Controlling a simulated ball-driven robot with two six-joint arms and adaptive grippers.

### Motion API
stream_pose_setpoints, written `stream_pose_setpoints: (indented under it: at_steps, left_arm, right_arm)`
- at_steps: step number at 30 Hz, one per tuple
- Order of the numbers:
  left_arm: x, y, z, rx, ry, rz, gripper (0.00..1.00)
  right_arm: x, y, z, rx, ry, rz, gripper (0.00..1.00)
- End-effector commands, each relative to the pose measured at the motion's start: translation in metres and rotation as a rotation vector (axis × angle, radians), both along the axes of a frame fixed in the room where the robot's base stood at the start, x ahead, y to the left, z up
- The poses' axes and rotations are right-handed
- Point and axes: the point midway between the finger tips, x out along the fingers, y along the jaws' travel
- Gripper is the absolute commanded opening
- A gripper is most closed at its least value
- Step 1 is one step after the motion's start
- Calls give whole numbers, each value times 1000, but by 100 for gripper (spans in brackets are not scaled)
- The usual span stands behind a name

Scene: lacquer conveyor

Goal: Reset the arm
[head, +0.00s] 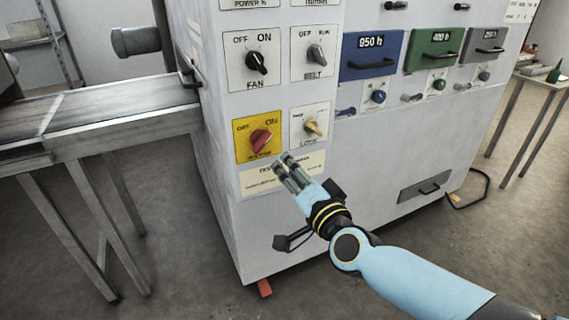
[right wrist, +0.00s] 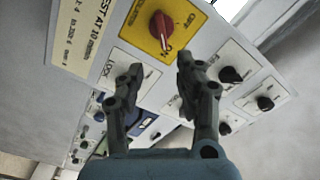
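My right arm (head: 420,281) is light blue and reaches up from the lower right to the front of the machine. My right gripper (head: 285,162) is just below and right of the red knob (head: 261,139) on the yellow plate (head: 243,146). In the right wrist view the gripper (right wrist: 157,75) is open, with its two fingers apart and nothing between them. The red knob (right wrist: 161,27) shows beyond the fingertips, apparently clear of them, and its white mark points toward ON. My left gripper is not in view.
The white machine (head: 330,215) carries FAN (head: 256,62), BELT (head: 315,55) and LOCK (head: 312,127) knobs. Blue (head: 371,56) and green (head: 432,50) drawers are at the upper right. A conveyor (head: 110,112) joins at the left. A side table (head: 545,85) stands far right.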

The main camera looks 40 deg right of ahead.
Motion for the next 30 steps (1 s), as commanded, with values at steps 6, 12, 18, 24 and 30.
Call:
stream_pose_setpoints:
  at_steps: [6, 12, 18, 24, 30]
  left_arm:
    - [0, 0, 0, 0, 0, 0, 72]
    - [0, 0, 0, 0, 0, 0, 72]
    - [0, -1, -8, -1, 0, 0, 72]
    - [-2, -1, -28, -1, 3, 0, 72]
    - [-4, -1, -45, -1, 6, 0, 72]
  right_arm:
    - [-1, 0, 0, 0, 0, 0, 36]
    - [0, 0, 0, 0, 0, 0, 36]
    - [-1, 1, -10, 3, 2, -1, 36]
    - [-28, 4, -118, -84, 205, 31, 36]
    - [-102, 20, -270, -273, 570, 186, 36]
